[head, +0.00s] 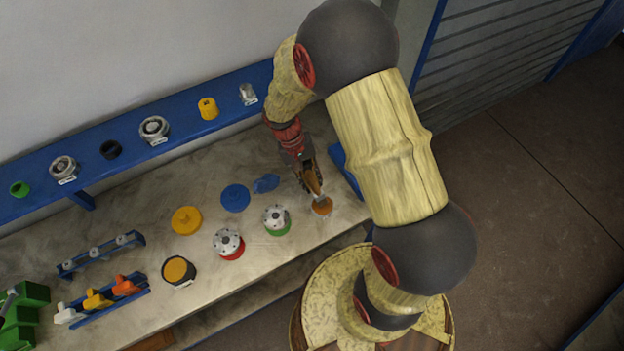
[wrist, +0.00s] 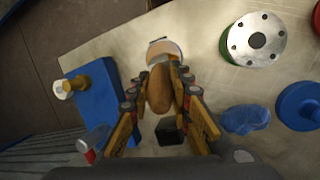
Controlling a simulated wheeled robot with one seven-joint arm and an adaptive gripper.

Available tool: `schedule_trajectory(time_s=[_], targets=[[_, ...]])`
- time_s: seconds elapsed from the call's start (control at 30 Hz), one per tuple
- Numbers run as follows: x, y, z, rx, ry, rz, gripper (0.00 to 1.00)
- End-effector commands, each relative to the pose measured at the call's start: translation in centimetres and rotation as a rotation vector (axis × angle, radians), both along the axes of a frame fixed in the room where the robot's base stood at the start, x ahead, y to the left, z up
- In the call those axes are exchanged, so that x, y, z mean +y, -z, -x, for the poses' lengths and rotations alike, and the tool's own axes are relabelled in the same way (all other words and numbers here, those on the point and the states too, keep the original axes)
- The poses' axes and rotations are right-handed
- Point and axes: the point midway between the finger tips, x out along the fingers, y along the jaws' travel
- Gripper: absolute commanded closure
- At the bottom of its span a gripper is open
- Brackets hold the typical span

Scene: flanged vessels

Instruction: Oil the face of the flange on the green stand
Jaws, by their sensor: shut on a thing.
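The grey flange on the green stand (head: 276,217) stands on the bench, its bolt-holed face up; it also shows at upper right in the wrist view (wrist: 256,37). My gripper (head: 313,184) is to the right of it and apart from it. In the wrist view my gripper (wrist: 160,100) is shut on a brown rounded handle (wrist: 158,90), seemingly a brush. A shallow dish with orange-brown contents (head: 321,206) lies just under the held tool. The tool's lower end is hidden by the handle in the wrist view, so contact with the dish cannot be told.
A similar flange on a red stand (head: 228,243) is left of the green one. A crumpled blue cloth (head: 265,183) and a blue disc (head: 235,198) lie behind. A blue block (wrist: 92,100) stands beside my gripper. A blue shelf (head: 130,145) runs along the wall.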

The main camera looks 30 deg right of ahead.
Motion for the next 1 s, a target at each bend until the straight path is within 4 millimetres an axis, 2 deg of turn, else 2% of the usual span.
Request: schedule_trajectory(time_s=[1.0], targets=[[0.0,0.67,0.0,0.0,0.0,0.0,1.0]])
